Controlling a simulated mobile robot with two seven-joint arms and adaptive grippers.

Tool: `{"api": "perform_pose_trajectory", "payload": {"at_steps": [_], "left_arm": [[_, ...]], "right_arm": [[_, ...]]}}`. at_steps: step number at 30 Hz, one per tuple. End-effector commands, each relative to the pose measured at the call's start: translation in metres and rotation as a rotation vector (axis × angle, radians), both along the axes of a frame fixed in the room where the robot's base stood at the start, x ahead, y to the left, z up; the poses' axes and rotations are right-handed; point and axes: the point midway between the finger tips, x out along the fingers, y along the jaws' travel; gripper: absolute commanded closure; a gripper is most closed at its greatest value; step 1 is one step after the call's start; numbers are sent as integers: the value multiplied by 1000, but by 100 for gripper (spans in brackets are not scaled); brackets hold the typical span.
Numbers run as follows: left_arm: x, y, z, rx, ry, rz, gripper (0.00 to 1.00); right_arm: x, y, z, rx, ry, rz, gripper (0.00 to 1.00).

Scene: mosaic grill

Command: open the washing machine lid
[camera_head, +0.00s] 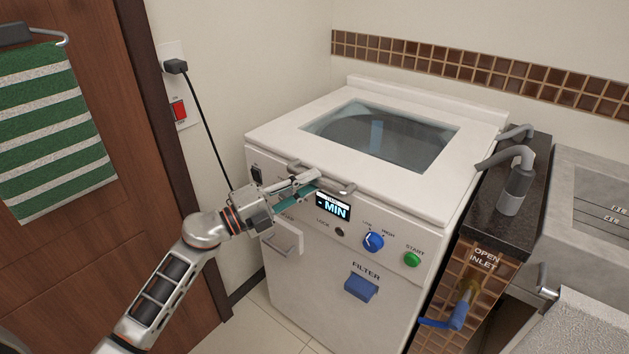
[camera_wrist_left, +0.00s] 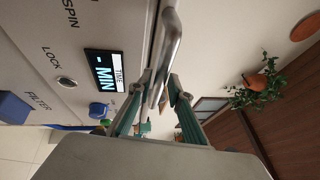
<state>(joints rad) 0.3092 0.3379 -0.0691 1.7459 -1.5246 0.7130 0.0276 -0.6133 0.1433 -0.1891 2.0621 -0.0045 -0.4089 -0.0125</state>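The white top-loading washing machine (camera_head: 345,275) stands against the wall. Its lid (camera_head: 290,135) with a dark glass window lies closed, and a metal bar handle (camera_head: 347,189) runs along the lid's front edge. My left gripper (camera_head: 316,181) is at this handle, above the display panel, and hides the middle of the bar. In the left wrist view the handle (camera_wrist_left: 171,42) runs between the two green-padded fingers of my left gripper (camera_wrist_left: 161,80). The fingers look apart, with a small gap beside the bar. My right gripper is not in view.
The machine's front has a display (camera_head: 334,208), a blue knob (camera_head: 373,241), a green start button (camera_head: 412,259) and a blue filter tab (camera_head: 361,287). An open detergent drawer (camera_head: 283,238) sits under my left gripper. A dark counter with a tap (camera_head: 515,185) stands at right.

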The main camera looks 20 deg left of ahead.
Motion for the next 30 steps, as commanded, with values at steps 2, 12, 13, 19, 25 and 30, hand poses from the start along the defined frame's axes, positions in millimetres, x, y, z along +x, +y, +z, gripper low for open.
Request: {"api": "perform_pose_trajectory", "payload": {"at_steps": [2, 12, 13, 19, 25, 30], "left_arm": [[6, -6, 1, -1, 1, 0, 81], [10, -10, 2, -1, 2, -1, 81], [10, -10, 2, -1, 2, 0, 81], [10, -10, 1, -1, 2, 0, 100], [11, -10, 8, -1, -1, 0, 100], [15, -9, 25, -1, -6, 1, 100]], "right_arm": [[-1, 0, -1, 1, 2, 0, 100], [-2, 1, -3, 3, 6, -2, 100], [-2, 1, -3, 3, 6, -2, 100], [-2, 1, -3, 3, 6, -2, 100], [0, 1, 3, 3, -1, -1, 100], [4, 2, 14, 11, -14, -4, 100]]}}
